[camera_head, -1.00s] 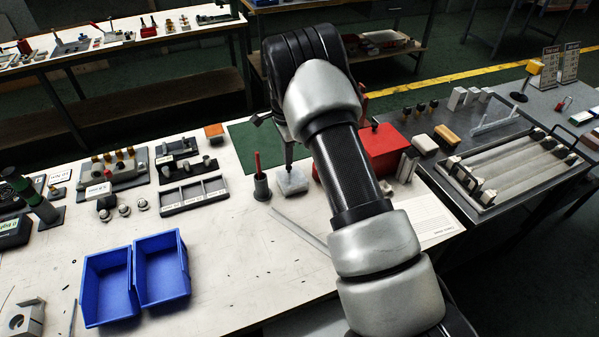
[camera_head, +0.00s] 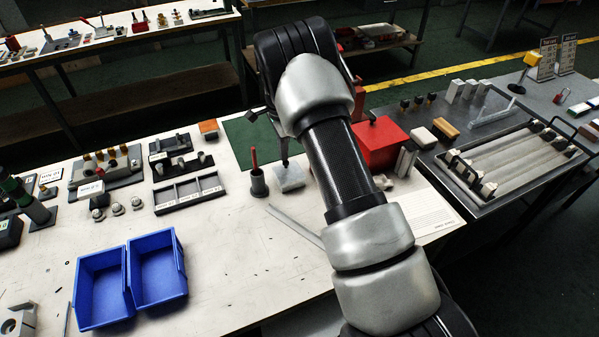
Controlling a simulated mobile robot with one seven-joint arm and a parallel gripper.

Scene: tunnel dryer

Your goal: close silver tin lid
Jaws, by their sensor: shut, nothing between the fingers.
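A small pale silver box (camera_head: 289,179), which looks like the silver tin, sits on the white table beside the black pen cup. Its top looks flat and covered, but it is too small to tell whether the lid is fully down. My gripper (camera_head: 285,161) points down at the far edge of its top, with the fingers together and nothing seen between them. I cannot tell whether the tip touches the lid. My arm hides part of the table to the right of the tin.
The black cup with a red pen (camera_head: 258,182) stands close left of the tin. A red box (camera_head: 383,146) is behind my arm to the right. A green mat (camera_head: 243,134) lies behind. Two blue bins (camera_head: 101,288) stand front left. The table between bins and tin is mostly clear.

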